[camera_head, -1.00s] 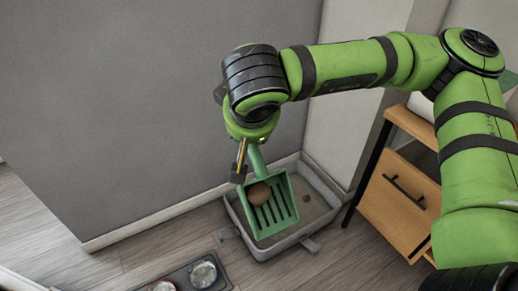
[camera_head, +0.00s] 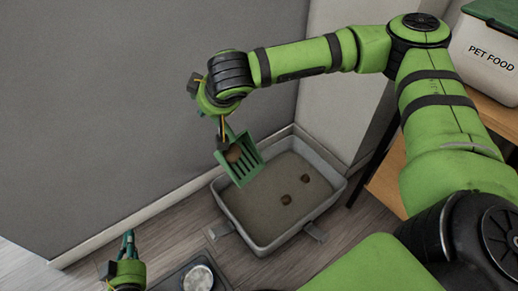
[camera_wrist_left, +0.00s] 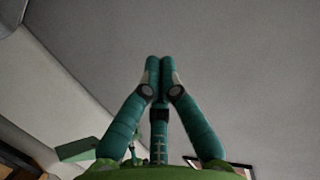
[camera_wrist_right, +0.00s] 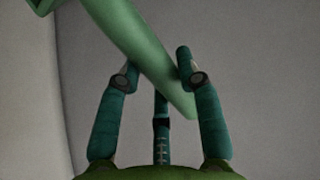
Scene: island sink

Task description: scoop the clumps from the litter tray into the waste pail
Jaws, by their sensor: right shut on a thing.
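The grey litter tray (camera_head: 228,222) stands on the floor by the wall, holding sand-coloured litter. Two brown clumps, one (camera_head: 305,178) and another (camera_head: 286,199), lie in its right half. My right gripper (camera_head: 222,130) is shut on the handle of the green slotted scoop (camera_head: 246,170); the handle (camera_wrist_right: 150,65) crosses between the fingers in the right wrist view. The scoop is tilted above the tray's left rim, with a brown clump (camera_head: 233,153) on it. My left gripper (camera_head: 128,242) is at the lower left, its fingertips (camera_wrist_left: 159,62) together and empty. I see no waste pail.
A dark stand with a pale bowl (camera_head: 198,278) is on the floor at the bottom. A wooden cabinet (camera_head: 388,180) and a white pet food bin (camera_head: 487,52) are at the right. Grey wall is behind the tray; open floor lies left.

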